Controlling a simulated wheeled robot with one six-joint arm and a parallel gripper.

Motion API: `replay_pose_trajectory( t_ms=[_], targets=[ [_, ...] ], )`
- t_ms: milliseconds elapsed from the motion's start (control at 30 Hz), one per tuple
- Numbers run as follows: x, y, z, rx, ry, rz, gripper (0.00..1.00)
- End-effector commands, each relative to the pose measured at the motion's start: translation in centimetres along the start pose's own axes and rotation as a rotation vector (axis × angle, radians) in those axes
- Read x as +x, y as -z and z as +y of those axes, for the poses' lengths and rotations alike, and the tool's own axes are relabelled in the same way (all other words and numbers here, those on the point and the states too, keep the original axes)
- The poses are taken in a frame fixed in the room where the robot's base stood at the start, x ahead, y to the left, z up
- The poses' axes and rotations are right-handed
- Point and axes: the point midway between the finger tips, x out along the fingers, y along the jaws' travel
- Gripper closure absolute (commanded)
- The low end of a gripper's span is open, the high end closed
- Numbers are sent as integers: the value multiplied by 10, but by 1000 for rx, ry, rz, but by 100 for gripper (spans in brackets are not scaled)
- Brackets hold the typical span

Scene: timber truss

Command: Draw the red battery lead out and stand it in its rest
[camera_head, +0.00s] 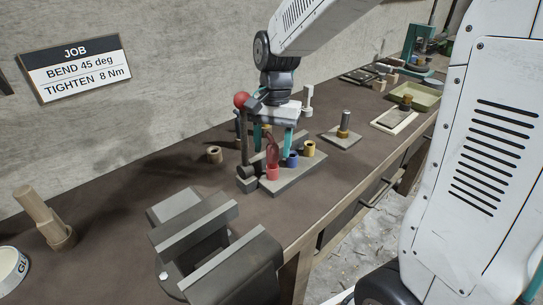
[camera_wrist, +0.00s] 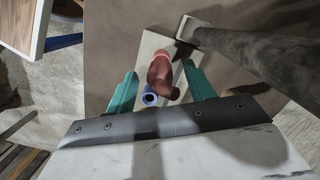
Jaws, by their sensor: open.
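The red battery lead (camera_head: 272,152) stands above the red socket (camera_head: 272,173) at the near end of a grey block (camera_head: 292,178). Its lower end appears to sit in that socket. My gripper (camera_head: 273,147) is above the block, with its teal fingers open and pointing down around the lead. In the wrist view, the lead (camera_wrist: 160,74) lies between my open fingers (camera_wrist: 161,72), with a visible gap on each side. A blue socket (camera_head: 292,160) and a yellow socket (camera_head: 309,148) are farther along the block. I cannot tell which thing is the lead's rest.
A dark lever with a red ball (camera_head: 242,100) rises close beside my gripper; its thick bar (camera_wrist: 255,55) fills the wrist view's upper right. A vise (camera_head: 215,250) stands in front. A wooden ring (camera_head: 214,154) lies left; a post on a plate (camera_head: 343,132) stands right.

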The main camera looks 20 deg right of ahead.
Motion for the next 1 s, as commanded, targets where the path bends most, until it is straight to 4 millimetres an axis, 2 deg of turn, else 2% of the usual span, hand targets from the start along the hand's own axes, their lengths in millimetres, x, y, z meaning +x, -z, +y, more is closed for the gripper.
replay_pose_trajectory(
  t_ms=[167, 400, 433, 500, 600, 733, 767, 1000],
  targets=[
    [20, 0, 0, 0, -1, -1, 47],
    [21, 0, 0, 0, 1, 1, 47],
    [21, 0, 0, 0, 1, 1, 52],
    [21, 0, 0, 0, 1, 1, 72],
    [21, 0, 0, 0, 1, 1, 95],
    [21, 0, -1, -1, 2, 1, 95],
    [21, 0, -1, -1, 3, 1, 99],
    [19, 0, -2, -1, 4, 3, 99]
  ],
)
